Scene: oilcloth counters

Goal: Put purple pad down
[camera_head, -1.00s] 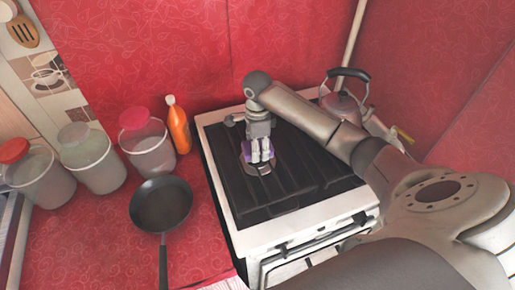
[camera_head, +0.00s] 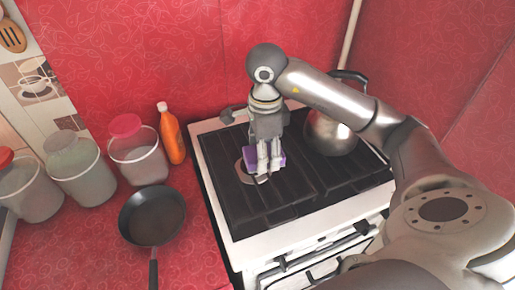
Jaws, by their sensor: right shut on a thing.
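The purple pad (camera_head: 253,159) shows at and behind the fingers of my right gripper (camera_head: 263,174), above the stove's black top. My right gripper points down and is shut on the pad; the fingers hide part of it. I cannot tell whether the pad touches the stove. A round burner piece (camera_head: 243,174) lies just left of the fingers. My left gripper is not in view.
The white stove (camera_head: 222,228) stands in the middle, with a metal kettle (camera_head: 328,135) at its back right, partly behind my arm. Left of it are a black frying pan (camera_head: 152,216), an orange bottle (camera_head: 171,136) and several lidded jars (camera_head: 138,160) on the red counter.

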